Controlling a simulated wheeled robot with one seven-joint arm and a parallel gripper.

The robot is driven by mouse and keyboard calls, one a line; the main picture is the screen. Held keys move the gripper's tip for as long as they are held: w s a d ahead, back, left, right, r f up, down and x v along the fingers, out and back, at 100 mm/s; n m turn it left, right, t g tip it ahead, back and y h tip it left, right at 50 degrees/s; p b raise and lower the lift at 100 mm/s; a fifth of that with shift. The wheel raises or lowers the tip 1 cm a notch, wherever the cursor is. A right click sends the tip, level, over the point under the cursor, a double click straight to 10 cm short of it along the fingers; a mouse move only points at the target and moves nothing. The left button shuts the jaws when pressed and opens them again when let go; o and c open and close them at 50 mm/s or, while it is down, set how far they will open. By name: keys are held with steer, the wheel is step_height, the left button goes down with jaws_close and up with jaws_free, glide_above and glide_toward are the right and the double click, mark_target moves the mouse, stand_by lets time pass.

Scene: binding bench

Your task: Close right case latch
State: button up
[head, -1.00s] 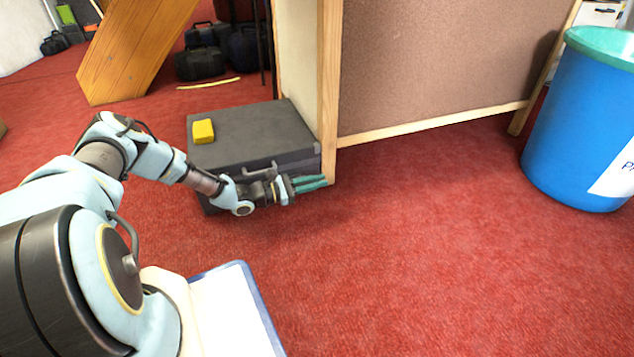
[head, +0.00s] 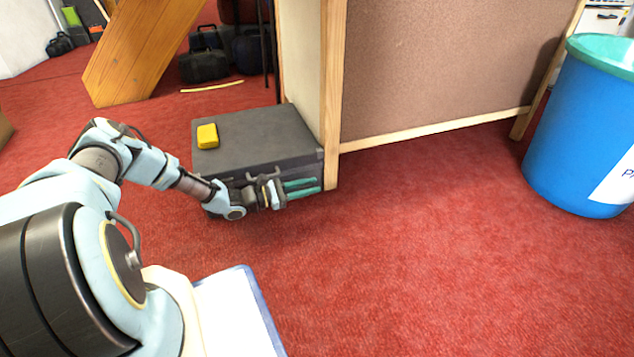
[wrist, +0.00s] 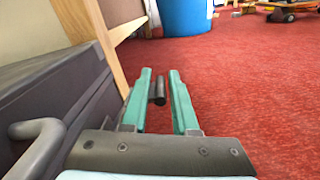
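A dark grey case (head: 255,133) lies flat on the red carpet with its lid down. Its handle also shows at the left of the wrist view (wrist: 42,140). My gripper (head: 318,185) is low in front of the case's right front part, with its green fingers pointing right along that face. In the wrist view the fingers (wrist: 160,71) stand apart, and a small dark cylinder (wrist: 157,90) shows between them, touching neither clearly. I cannot tell whether it belongs to the right latch. My gripper and wrist hide much of the case's front, and the latch's position is unclear.
A yellow block (head: 207,135) rests on the lid. A wooden-framed panel (head: 333,110) stands against the case's right end. A blue bin (head: 570,140) stands at the far right. The carpet in front and to the right is clear.

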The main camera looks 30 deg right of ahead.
steer(key=w+a+p, duration=0.1)
steer(key=a+p, duration=0.1)
steer(key=a, duration=0.5)
steer(key=shift+a, duration=0.35)
steer(key=shift+a, duration=0.1)
